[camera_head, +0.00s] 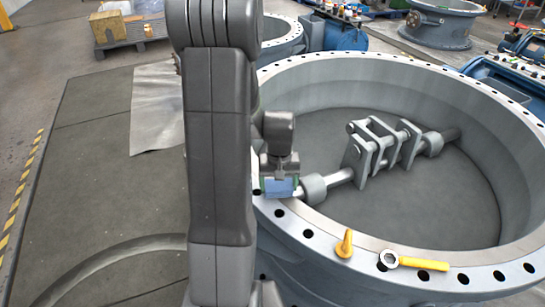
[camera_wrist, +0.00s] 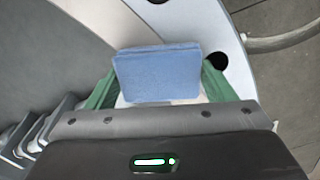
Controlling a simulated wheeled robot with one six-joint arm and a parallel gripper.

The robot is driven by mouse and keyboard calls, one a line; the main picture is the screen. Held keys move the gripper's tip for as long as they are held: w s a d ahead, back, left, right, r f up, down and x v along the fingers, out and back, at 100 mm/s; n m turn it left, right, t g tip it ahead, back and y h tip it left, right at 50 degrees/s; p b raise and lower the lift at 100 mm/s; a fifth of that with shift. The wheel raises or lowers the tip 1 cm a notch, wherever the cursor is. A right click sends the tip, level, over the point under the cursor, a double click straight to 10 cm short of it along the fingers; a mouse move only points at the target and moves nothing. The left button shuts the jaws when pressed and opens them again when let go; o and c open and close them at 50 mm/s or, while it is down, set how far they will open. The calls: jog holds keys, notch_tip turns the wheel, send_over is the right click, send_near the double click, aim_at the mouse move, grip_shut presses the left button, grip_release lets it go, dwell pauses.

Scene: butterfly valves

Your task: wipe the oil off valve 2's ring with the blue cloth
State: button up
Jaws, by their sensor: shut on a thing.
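My gripper (camera_head: 279,180) is at the left side of the large grey valve ring (camera_head: 315,231). It is shut on the blue cloth (camera_head: 280,187), a small folded pad. In the wrist view the cloth (camera_wrist: 157,72) sits between the green fingers of my gripper (camera_wrist: 158,85), in front of the light flange (camera_wrist: 190,18) with dark bolt holes. I cannot tell whether the cloth touches the ring. No number shows on this ring, and I make out no oil. My arm hides part of the ring's left side.
A yellow eyebolt (camera_head: 344,244) and a yellow-handled tool (camera_head: 422,263) lie on the ring's front flange. A shaft with a grey bracket (camera_head: 378,150) crosses the ring's inside. Other valves (camera_head: 443,22) stand behind.

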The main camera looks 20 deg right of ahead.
jog(key=shift+w+a, duration=0.15)
jog(key=shift+w, duration=0.2)
jog(key=shift+w+a+r, duration=0.1)
jog(key=shift+w+r, duration=0.1)
jog(key=shift+w, duration=0.15)
notch_tip(320, 180, up, 4)
jog(key=shift+s+f+p, duration=0.15)
jog(key=shift+f+p, duration=0.1)
jog(key=shift+p, duration=1)
jog(key=shift+r+p, duration=0.6)
jog(key=shift+r, duration=0.1)
jog(key=shift+r+p, duration=1.1)
jog(key=shift+r, duration=0.4)
